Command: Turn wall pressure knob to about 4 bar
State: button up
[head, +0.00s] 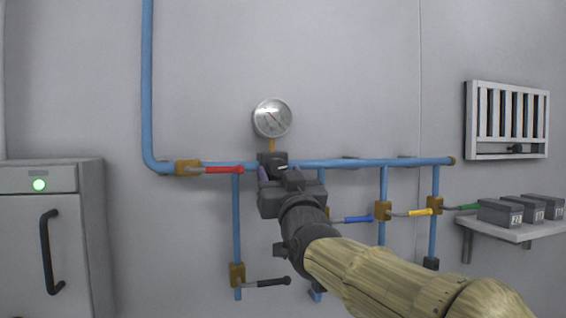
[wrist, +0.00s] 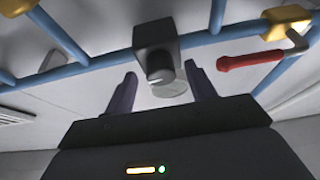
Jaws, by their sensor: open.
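The round pressure gauge (head: 272,117) is on the wall above the blue pipe. Its dial is too small to read surely. In the wrist view, a dark square regulator block (wrist: 155,36) carries a short round knob (wrist: 159,66) with a light mark on its face. In the head view the block's top (head: 267,156) shows behind my gripper (head: 272,172), which hides the knob. In the wrist view my gripper (wrist: 160,74) is open, one finger either side of the knob, with visible gaps. A pale disc, probably the gauge, shows partly behind the knob.
A red lever valve (head: 222,169) is on the pipe, left of my gripper. A black lever (head: 265,283) is below, blue (head: 352,219) and yellow (head: 410,212) levers are to the right. A cabinet (head: 50,240) stands left; a shelf (head: 520,233) with dark boxes is at right.

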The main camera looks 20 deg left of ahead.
jog(key=shift+w+a+r, duration=0.15)
jog(key=shift+w+a, duration=0.05)
jog(key=shift+w, duration=0.05)
jog(key=c, duration=1)
